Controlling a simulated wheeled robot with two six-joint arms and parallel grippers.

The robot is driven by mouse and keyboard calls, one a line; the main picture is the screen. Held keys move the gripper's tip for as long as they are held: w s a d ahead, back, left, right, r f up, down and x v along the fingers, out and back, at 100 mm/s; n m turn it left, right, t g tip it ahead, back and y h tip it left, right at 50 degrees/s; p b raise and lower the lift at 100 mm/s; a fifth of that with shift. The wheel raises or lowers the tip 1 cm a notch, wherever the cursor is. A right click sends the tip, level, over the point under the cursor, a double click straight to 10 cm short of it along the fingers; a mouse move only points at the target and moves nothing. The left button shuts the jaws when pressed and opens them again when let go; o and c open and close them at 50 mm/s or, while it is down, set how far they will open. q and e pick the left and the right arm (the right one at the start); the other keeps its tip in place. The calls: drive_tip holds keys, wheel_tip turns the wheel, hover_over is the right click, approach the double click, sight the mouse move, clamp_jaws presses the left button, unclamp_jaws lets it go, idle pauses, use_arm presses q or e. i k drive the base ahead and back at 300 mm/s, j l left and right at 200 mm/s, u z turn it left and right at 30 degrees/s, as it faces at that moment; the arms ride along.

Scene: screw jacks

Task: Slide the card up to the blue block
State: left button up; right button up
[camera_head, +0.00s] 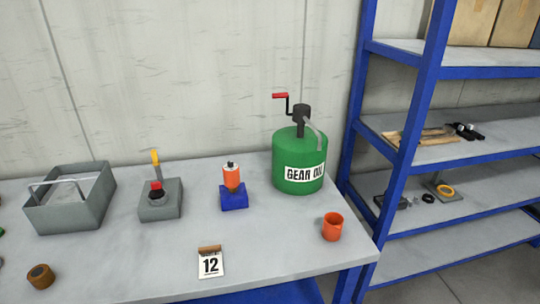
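A white card (210,264) with the number 12 and a brown strip along its top lies near the front edge of the table. The blue block (234,201) stands farther back, up and slightly right of the card, with clear tabletop between them. An orange cylinder with a dark top (231,176) sits on the blue block. The card and the block are apart. Neither of my grippers shows in the head view.
On the grey table (120,262) stand a grey tote (70,215), a grey block with a yellow lever (160,205), a green gear oil drum (298,150), an orange cup (332,227) and a brown cylinder (41,277). A blue shelf rack (415,120) stands at right.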

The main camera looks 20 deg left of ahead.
sight(210, 258)
drive_tip(key=u, duration=1.15)
